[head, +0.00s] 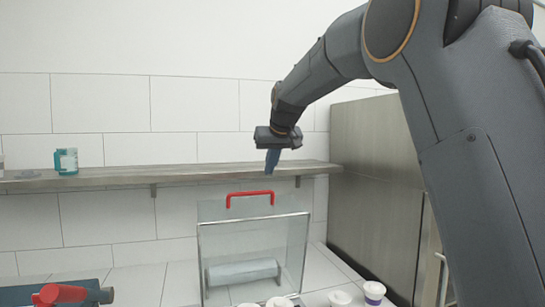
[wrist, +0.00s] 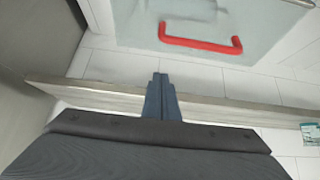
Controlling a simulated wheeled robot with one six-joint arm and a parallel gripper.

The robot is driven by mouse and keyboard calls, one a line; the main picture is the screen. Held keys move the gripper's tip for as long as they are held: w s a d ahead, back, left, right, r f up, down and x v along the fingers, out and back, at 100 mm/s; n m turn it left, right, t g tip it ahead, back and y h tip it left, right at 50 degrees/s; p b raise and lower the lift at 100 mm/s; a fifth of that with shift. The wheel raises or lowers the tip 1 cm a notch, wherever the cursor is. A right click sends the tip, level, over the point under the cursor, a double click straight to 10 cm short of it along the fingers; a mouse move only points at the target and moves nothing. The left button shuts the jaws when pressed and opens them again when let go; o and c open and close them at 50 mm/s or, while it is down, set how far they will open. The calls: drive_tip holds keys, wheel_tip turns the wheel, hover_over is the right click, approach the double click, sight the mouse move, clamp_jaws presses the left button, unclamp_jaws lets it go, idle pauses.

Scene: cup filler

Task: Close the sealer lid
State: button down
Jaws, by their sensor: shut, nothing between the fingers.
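The sealer stands on the tiled counter, with a clear glass lid (head: 238,227) that is raised upright. A red handle (head: 249,193) sits on the lid's top edge. In the wrist view the red handle (wrist: 200,40) and part of the glass lid (wrist: 140,20) show at the top. My gripper (head: 271,163) is above and slightly right of the handle in the head view, apart from it. Its fingers (wrist: 160,82) are shut together with nothing between them. A grey roll (head: 243,272) shows through the glass.
A metal shelf (head: 120,176) runs along the tiled wall behind the sealer, with a teal-labelled jar (head: 66,161) on it. A steel cabinet (head: 375,180) stands at the right. Cups (head: 374,291) stand at the front. A dark device with a red part (head: 60,294) lies at lower left.

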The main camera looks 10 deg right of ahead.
drive_tip(key=p+x, duration=0.1)
drive_tip(key=x, duration=0.3)
drive_tip(key=shift+w+f+p, duration=0.1)
drive_tip(key=shift+w+p, duration=0.05)
drive_tip(key=shift+p, duration=0.15)
drive_tip(key=shift+s+d+f+p, duration=0.2)
drive_tip(key=shift+s+p, duration=0.15)
drive_tip(key=shift+s, duration=0.25)
drive_tip(key=shift+s+d+f+p, duration=0.1)
drive_tip(key=shift+s+f+p, duration=0.15)
drive_tip(key=shift+s, duration=0.35)
drive_tip(key=shift+s+f+p, duration=0.25)
drive_tip(key=shift+s+p, duration=0.1)
drive_tip(key=shift+s, duration=0.2)
drive_tip(key=shift+f, duration=0.15)
drive_tip(key=shift+d, duration=0.15)
